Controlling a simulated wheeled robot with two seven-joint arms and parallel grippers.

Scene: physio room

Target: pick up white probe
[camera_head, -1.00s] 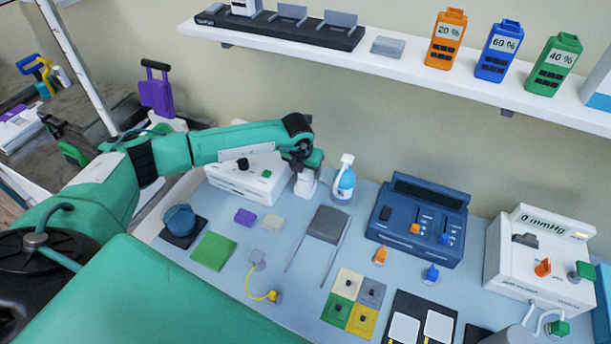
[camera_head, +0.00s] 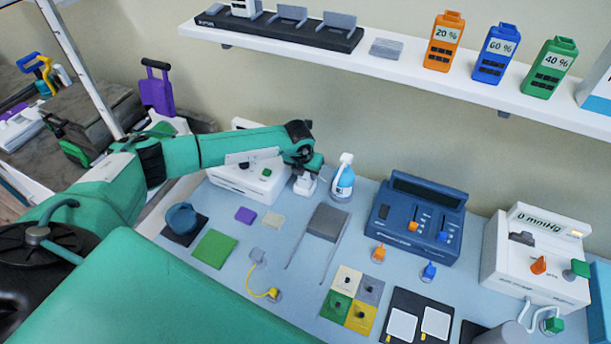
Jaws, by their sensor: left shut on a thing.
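My left gripper (camera_head: 305,184) is at the back of the table, between the white console and the spray bottle. It points down and is shut on the white probe, which is mostly hidden by the jaws and wrist. At this size I cannot tell the probe's outline from the pale gripper parts, or whether it is clear of the table. The white console (camera_head: 238,184) with a black knob and a green button stands just left of the gripper. My right gripper is not in view.
A white and blue spray bottle (camera_head: 342,181) stands close to the right of the gripper. A dark blue console (camera_head: 408,244) and a white pressure unit (camera_head: 507,262) stand farther right. Pads and small connectors lie in front. A wall shelf (camera_head: 400,75) runs above.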

